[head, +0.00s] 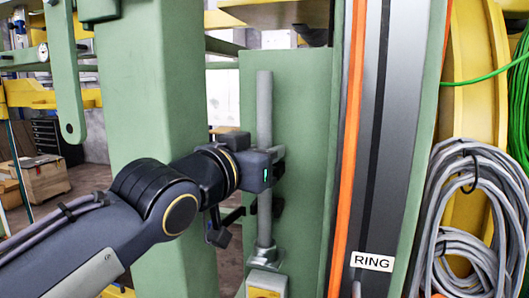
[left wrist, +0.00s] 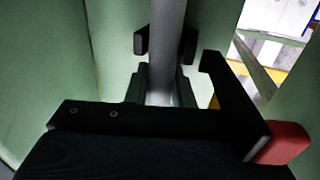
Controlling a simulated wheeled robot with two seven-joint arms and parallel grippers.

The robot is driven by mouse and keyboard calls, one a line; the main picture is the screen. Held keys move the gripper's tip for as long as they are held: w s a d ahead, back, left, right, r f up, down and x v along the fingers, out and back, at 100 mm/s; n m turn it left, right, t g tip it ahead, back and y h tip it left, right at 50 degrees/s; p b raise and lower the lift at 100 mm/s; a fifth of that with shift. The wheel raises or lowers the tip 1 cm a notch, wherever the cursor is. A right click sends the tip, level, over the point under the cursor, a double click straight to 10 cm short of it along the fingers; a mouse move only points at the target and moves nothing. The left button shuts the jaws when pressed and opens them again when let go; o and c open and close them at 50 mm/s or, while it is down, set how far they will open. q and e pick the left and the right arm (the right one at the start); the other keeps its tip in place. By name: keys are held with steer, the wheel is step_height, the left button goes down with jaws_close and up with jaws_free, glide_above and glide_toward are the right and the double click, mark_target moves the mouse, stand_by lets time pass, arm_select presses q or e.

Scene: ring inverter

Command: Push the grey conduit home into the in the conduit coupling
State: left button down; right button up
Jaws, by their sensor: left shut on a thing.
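The grey conduit (head: 264,105) stands upright in front of a green panel in the head view. Its lower end meets the grey coupling (head: 264,254) above a yellow box; I cannot tell how deep it sits. My left gripper (head: 278,165) is shut around the conduit at about mid-height. In the left wrist view the conduit (left wrist: 167,40) runs between the dark fingers (left wrist: 165,42). The coupling is not clearly seen there. My right gripper is not in view.
A yellow box (head: 266,285) sits below the coupling. A green post (head: 155,90) stands left of the conduit, close behind my left arm. An orange strip (head: 350,140) and a RING label (head: 372,262) are to the right. Coiled grey cables (head: 470,215) hang at the far right.

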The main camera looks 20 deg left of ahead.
arm_select(q)
steer(key=shift+f, duration=0.25)
steer(key=c, duration=1.5)
jaws_free()
steer(key=o, duration=0.3)
steer(key=shift+o, duration=0.2)
steer(key=shift+f, duration=0.1)
steer(key=b+v, duration=0.2)
steer(key=v, duration=0.5)
steer(key=shift+s, duration=0.4)
steer(key=shift+a, duration=0.1)
